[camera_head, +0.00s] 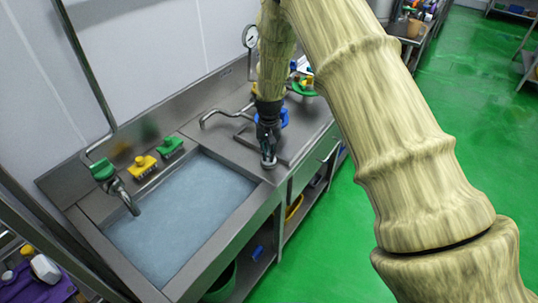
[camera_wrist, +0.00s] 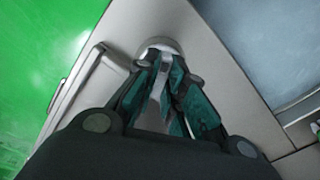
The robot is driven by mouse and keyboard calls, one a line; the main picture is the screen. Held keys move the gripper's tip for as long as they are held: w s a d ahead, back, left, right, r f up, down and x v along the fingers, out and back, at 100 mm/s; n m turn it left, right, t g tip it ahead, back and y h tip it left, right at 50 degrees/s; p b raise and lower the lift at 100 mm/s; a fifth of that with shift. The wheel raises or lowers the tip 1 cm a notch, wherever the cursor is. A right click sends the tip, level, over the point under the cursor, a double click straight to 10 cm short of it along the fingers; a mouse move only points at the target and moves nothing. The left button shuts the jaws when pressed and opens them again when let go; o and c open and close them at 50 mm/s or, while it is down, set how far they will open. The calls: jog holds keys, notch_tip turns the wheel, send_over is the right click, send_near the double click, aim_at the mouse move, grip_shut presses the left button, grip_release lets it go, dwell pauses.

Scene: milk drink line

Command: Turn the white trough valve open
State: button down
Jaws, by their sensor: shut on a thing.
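My gripper (camera_head: 267,148) points down at the steel counter edge, beside the right corner of the sink. In the wrist view my gripper (camera_wrist: 164,65) has its dark green fingers closed around a pale grey-white lever, which I take as the white trough valve (camera_wrist: 161,44). The valve's round pale base sits on the steel rim between and beyond the fingertips. In the head view the valve (camera_head: 268,164) shows only as a small pale bit under the fingers. Much of its handle is hidden by the fingers, and its turn angle is hard to tell.
The sink (camera_head: 180,215) is full of water, left of my gripper. A tap with a green handle (camera_head: 102,170) stands at its left end. A yellow brush (camera_head: 143,165) and a green brush (camera_head: 170,146) lie behind. A curved steel spout (camera_head: 225,114) is close behind my gripper.

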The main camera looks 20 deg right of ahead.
jog(key=n+b, duration=0.1)
jog(key=n, duration=0.5)
jog(key=shift+b, duration=0.35)
jog(key=n, duration=0.6)
jog(key=shift+n+b, duration=0.3)
jog(key=shift+b, duration=0.05)
jog(key=c, duration=1.5)
grip_release()
jog(key=shift+d, duration=0.1)
notch_tip(320, 180, up, 12)
